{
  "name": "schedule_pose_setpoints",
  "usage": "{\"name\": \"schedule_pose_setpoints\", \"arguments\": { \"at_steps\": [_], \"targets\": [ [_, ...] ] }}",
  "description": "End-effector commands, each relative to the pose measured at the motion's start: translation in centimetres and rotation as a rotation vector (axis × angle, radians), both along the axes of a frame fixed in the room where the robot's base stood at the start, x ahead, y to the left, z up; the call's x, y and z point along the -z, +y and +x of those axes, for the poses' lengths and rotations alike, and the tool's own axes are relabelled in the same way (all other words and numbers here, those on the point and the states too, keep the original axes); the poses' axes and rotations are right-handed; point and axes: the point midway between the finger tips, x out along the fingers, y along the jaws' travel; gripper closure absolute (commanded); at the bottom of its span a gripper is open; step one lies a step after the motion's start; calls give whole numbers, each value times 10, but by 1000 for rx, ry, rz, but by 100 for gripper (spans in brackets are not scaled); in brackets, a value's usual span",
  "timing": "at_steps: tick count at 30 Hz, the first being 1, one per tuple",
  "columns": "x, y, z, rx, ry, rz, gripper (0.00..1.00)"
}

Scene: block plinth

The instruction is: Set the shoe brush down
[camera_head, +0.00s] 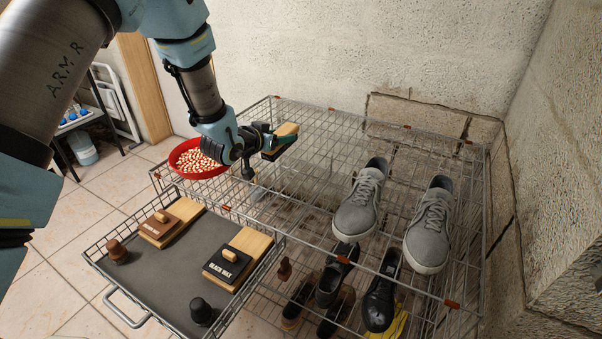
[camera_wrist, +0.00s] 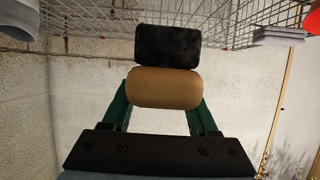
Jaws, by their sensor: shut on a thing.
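The shoe brush (camera_head: 287,129) has a tan wooden body and dark bristles. My gripper (camera_head: 282,141) is shut on it and holds it over the upper wire shelf (camera_head: 325,125), left of the grey sneakers. In the wrist view, the green fingers of my gripper (camera_wrist: 163,100) clasp both sides of the brush's rounded tan body (camera_wrist: 163,87), and its black bristle block (camera_wrist: 167,47) sticks out beyond them. I cannot tell whether the brush touches the wire.
Grey sneakers (camera_head: 361,198) stand on the shelf's right side, with dark shoes (camera_head: 381,292) below. A red bowl (camera_head: 183,170) is behind my gripper at left. The pulled-out grey tray (camera_head: 187,262) holds labelled brown and black blocks and small knobs. The shelf's back left is clear.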

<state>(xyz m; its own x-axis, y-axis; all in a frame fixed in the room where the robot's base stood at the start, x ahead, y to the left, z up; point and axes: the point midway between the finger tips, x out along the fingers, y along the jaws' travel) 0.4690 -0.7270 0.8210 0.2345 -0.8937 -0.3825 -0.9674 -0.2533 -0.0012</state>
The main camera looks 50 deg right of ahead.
Motion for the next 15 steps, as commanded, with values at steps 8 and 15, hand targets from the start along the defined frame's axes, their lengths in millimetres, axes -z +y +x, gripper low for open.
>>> {"name": "schedule_pose_setpoints", "arguments": {
  "at_steps": [8, 15],
  "targets": [
    [42, 0, 0, 0, 1, 2, 100],
    [70, 1, 0, -1, 1, 3, 100]
  ]
}}
